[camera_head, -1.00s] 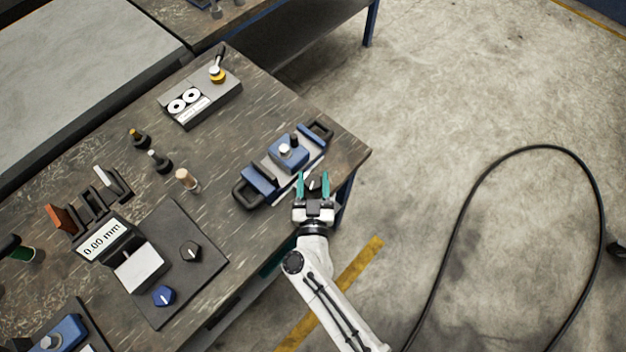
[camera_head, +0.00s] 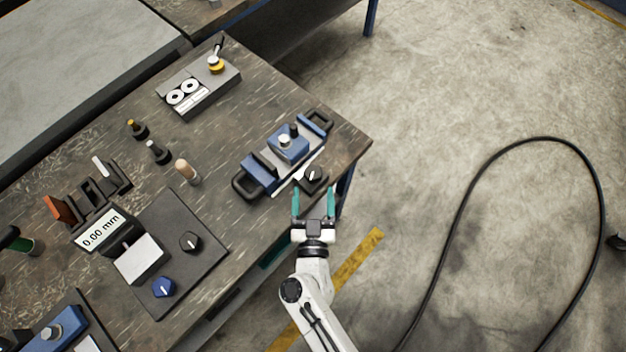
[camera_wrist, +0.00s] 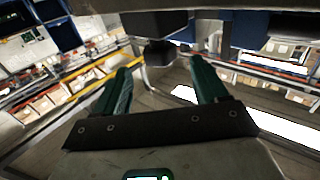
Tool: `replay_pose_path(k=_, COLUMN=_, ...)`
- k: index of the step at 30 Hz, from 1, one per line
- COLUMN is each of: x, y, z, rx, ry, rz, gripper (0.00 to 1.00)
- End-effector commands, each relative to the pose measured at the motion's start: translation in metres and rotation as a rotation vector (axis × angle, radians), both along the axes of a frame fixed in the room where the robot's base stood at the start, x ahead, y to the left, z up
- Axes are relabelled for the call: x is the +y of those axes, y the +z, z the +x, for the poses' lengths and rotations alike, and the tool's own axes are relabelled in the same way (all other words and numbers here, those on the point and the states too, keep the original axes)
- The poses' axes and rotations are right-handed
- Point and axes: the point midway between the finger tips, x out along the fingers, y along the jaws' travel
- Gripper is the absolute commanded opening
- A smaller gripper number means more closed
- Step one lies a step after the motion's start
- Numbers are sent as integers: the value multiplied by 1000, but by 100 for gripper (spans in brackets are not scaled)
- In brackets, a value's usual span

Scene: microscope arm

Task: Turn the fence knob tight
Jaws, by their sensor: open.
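A black knob with a white mark (camera_head: 313,176) sits at the front right side of a blue and grey clamp-like fixture (camera_head: 288,145) near the table's right edge. I take it for the fence knob. My gripper (camera_head: 313,193) is open and empty, its two green fingers pointing at the knob from just in front, with the knob beyond the fingertips. In the wrist view the open fingers (camera_wrist: 162,75) show below a dark knob-like part (camera_wrist: 158,52), which lies between and beyond the tips. Whether any finger touches the knob cannot be told.
A dark plate (camera_head: 200,225) on the table holds another black knob (camera_head: 190,242) and a blue knob (camera_head: 164,287). A display reading 0.00 mm (camera_head: 101,231) stands left. The floor to the right is open, with a black cable (camera_head: 470,190).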

Motion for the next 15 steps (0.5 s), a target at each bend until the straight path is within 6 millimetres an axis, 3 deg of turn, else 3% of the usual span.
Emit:
replay_pose_path(k=6, x=-2, y=-2, z=-31, rx=2, ry=0, rz=1, gripper=72)
replay_pose_path(k=15, x=-4, y=0, z=-41, rx=0, ry=0, rz=0, gripper=72)
